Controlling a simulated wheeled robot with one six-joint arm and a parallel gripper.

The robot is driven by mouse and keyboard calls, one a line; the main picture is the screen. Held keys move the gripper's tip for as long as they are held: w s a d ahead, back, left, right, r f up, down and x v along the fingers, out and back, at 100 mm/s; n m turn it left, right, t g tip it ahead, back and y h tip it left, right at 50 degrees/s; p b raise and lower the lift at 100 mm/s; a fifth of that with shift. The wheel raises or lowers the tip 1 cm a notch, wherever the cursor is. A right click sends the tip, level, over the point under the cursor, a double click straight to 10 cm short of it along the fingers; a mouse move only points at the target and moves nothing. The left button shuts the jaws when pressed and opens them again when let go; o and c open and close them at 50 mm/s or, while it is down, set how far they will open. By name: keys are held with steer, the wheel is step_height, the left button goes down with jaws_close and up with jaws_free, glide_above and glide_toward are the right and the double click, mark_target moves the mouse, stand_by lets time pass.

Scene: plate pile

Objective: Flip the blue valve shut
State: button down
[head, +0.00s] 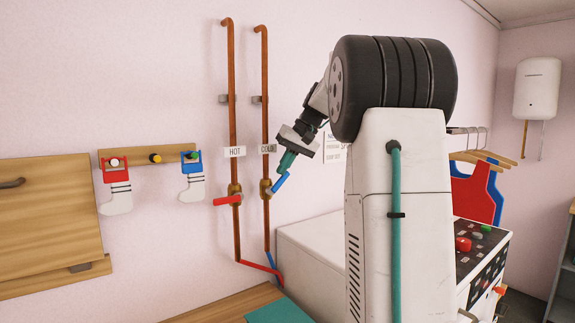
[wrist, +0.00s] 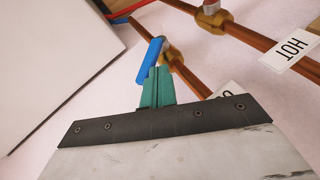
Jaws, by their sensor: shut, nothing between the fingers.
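The blue valve handle (head: 280,182) sits on the brass valve body (head: 265,188) of the right-hand copper pipe, labelled COLD (head: 268,148). The handle slants up and to the right, neither along the pipe nor square across it. My gripper (head: 285,168) has teal fingers, shut and empty, just above the handle's outer end. In the wrist view the shut fingertips (wrist: 158,72) are right beside the blue handle (wrist: 151,63); I cannot tell whether they touch. The fingers hide part of the pipe behind them.
The left pipe, labelled HOT (head: 235,152), has a red valve handle (head: 227,201) lying across it. A white machine (head: 318,245) stands below right. Small stockings (head: 117,192) hang from a peg board (head: 135,160) on the left.

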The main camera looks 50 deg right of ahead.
steer(key=y, duration=0.1)
steer(key=d+f+y, duration=0.1)
steer(key=d+f+t+y, duration=0.1)
steer(key=shift+s+d+m, duration=0.25)
steer(key=shift+m, duration=0.15)
steer(key=shift+a, duration=0.1)
steer(key=shift+w+a+f, duration=0.1)
steer(key=shift+a+f, duration=0.25)
steer(key=shift+a, duration=0.25)
